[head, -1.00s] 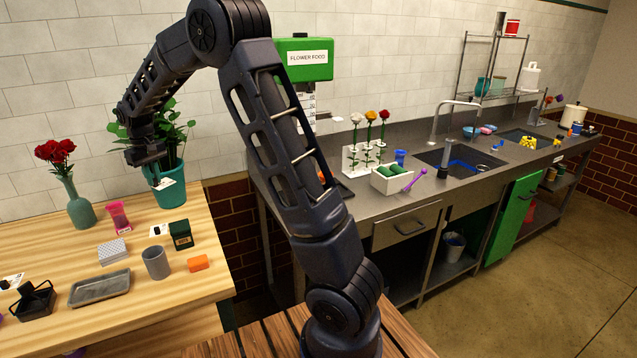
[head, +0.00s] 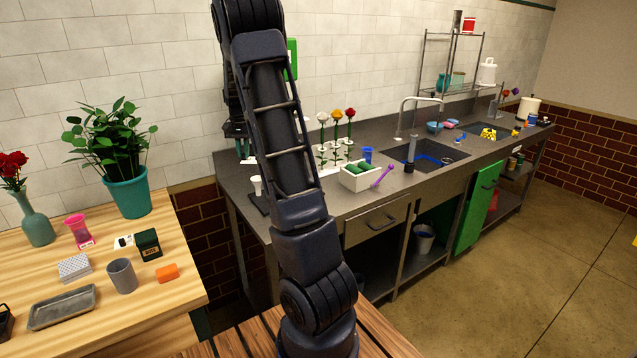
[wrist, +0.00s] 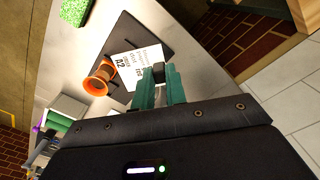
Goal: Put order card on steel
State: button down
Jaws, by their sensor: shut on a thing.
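The order card (wrist: 137,66) is a white card with black print reading "A2". In the wrist view it shows at the tips of my gripper's green fingers (wrist: 160,76), beside a small dark block between them. My gripper is shut on it. The steel counter (head: 225,176) runs along the wall; in the wrist view its pale top (wrist: 105,22) lies below the card. In the head view my gripper (head: 238,142) is over the counter's left end, partly hidden by my arm. I cannot tell whether the card touches anything below.
A dark flat mat (wrist: 150,40) and an orange cup-like thing (wrist: 99,78) lie close to the card. A white box with green pieces (head: 361,180) and a flower rack (head: 328,156) stand to the right. The wooden table (head: 185,300) is left, across a gap.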

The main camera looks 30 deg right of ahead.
jog(key=s+d+m, duration=0.3)
jog(key=s+d, duration=0.2)
jog(key=d, duration=0.5)
jog(key=s+d+m, duration=0.4)
jog(key=s+d, duration=0.1)
jog(key=d, duration=0.4)
jog(key=s+d+m, duration=0.3)
jog(key=s+d, duration=0.2)
jog(key=d, duration=0.5)
jog(key=shift+m, duration=0.3)
jog(key=f, duration=1.5)
jog(key=shift+s, duration=0.2)
jog(key=shift+f, duration=2.4)
jog(key=shift+f, duration=0.15)
jog(key=c, duration=1.4)
grip_release()
jog(key=shift+c, duration=0.2)
